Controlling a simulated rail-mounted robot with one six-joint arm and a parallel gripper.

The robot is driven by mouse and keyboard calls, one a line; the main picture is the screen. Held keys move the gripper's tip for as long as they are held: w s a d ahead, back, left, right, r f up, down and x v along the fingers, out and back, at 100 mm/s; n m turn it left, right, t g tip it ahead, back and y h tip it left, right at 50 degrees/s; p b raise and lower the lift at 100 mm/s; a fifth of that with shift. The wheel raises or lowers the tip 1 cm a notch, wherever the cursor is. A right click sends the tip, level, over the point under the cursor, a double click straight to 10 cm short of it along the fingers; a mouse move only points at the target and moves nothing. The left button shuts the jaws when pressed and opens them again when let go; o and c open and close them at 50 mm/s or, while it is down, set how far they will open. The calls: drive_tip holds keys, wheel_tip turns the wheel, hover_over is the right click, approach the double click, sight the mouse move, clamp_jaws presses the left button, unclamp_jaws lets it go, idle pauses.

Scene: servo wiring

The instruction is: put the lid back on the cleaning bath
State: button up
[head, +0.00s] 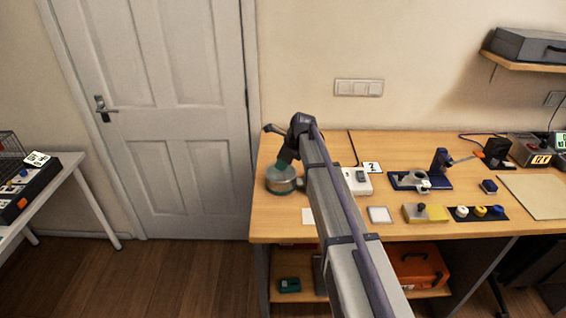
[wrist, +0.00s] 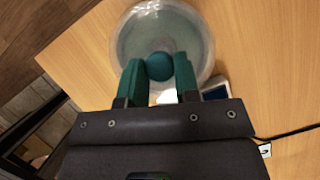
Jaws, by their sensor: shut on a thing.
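A pale round lid (wrist: 150,32) shows beyond the fingers, over the bath. Whether the lid rests on the rim or hangs just above it, I cannot tell. The near side is hidden by my gripper.
A white box (head: 357,183), a pale square pad (head: 379,215) and a blue fixture (head: 408,181) stand on the bench to the right. The bench's left edge is close to the bath. A numbered card (head: 372,167) is behind.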

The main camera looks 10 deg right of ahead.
drive_tip(key=o, duration=1.5)
wheel_tip(320, 180, up, 7)
drive_tip(key=p, duration=0.7)
drive_tip(key=shift+r, duration=0.15)
drive_tip(key=shift+c, duration=0.5)
clamp_jaws()
